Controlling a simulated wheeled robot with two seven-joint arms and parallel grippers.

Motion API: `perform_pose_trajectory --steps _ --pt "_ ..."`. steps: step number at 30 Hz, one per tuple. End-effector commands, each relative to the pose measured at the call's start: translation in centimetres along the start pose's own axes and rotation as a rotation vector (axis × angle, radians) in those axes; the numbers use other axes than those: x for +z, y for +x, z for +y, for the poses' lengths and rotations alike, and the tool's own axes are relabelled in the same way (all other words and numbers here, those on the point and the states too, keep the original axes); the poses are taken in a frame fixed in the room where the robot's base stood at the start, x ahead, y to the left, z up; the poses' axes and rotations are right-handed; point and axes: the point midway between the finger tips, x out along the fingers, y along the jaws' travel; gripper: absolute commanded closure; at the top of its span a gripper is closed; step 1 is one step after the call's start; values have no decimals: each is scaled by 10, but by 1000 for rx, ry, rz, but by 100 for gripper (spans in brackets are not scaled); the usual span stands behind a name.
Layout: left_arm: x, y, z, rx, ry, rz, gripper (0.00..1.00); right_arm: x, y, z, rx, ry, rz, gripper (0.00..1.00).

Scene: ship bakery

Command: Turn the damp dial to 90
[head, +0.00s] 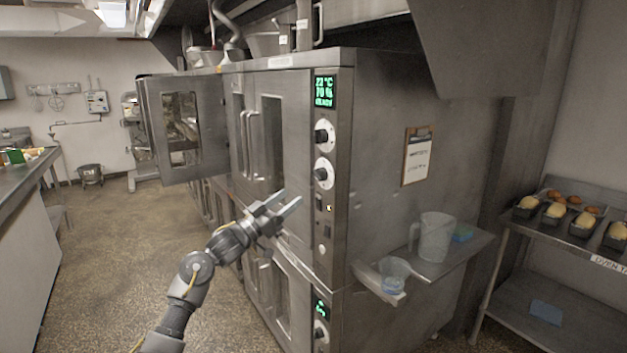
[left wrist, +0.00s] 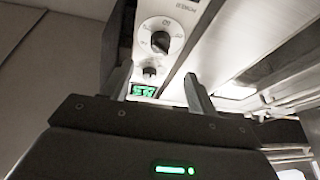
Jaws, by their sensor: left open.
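The steel oven cabinet's control panel (head: 333,215) carries a green display (head: 325,91) that seems to read 22 °C and 70 %, with a blurred third line. Below it are an upper dial (head: 322,137) and a lower dial (head: 323,174), each a black knob on a white disc. I cannot read which is the damp dial. My left gripper (head: 288,203) is open and empty, left of and below the lower dial, apart from both knobs. In the left wrist view, a large black knob (left wrist: 160,42) shows beyond the open fingers (left wrist: 160,76). My right gripper is out of view.
An oven door (head: 180,125) stands open at the left. A side shelf (head: 440,265) holds a clear jug (head: 433,236) and a measuring cup (head: 394,273). A clipboard (head: 417,156) hangs on the cabinet's side. Loaf tins (head: 583,224) stand on a rack at right.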

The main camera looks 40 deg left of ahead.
Motion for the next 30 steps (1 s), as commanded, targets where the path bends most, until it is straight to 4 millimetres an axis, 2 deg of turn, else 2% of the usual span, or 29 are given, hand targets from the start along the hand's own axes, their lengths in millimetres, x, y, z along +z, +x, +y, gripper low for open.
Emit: perform_pose_trajectory --steps 6,15,21,30 --pt "-6 37 0 -1 -3 2 42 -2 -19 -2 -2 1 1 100" --pt "-3 87 -1 -3 -2 0 42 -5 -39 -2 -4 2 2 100" --pt "0 101 -1 -3 -1 -1 42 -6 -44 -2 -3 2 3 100" --pt "1 103 0 -2 1 -1 42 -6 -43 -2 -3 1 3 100"
